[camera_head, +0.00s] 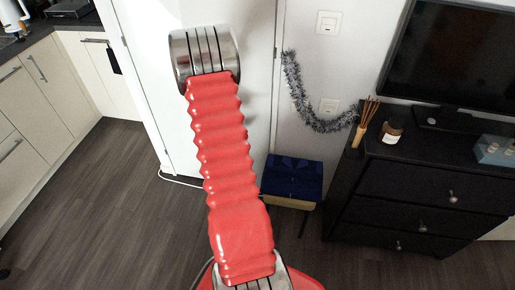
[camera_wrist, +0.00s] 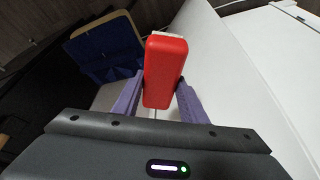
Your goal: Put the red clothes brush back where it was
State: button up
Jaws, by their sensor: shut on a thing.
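The red clothes brush (camera_wrist: 165,68) is in the middle of the wrist view, a red block with a pale strip at its far end. My gripper (camera_wrist: 160,85) is shut on it, one purple finger on each side. The brush seems held clear of any surface. In the head view neither the brush nor the gripper can be seen; my own red arm fills the middle of that picture. Where the brush was before is not shown.
A blue folded item with a wooden edge (camera_head: 292,178) stands low by the white wall; it also shows in the wrist view (camera_wrist: 105,50). A black dresser (camera_head: 420,190) with a jar (camera_head: 392,131) and reed sticks stands right. Kitchen cabinets (camera_head: 40,95) are left. Floor between is open.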

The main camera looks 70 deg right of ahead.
jog(key=w+a+r+n+t, duration=0.2)
jog(key=w+a+r+n, duration=0.3)
jog(key=w+a, duration=0.4)
jog(key=w+a+r+n+t, duration=0.2)
jog(key=w+a+r+n, duration=0.35)
jog(key=w+a, duration=0.4)
jog(key=w+a+r+n+y, duration=0.1)
jog(key=w+a+r+n, duration=0.2)
jog(key=a, duration=0.5)
jog(key=w+a+r+n+t+y, duration=0.1)
jog(key=a+r+n, duration=0.3)
jog(key=a, duration=0.5)
jog(key=w+a+r+n+y, duration=0.2)
jog(key=w+a+r+n, duration=0.1)
jog(key=a, duration=0.6)
jog(key=shift+w+a+r+t, duration=0.2)
jog(key=shift+w+r+t, duration=0.2)
jog(key=shift+w+r, duration=0.45)
jog(key=shift+s+n, duration=0.1)
jog(key=shift+n, duration=0.15)
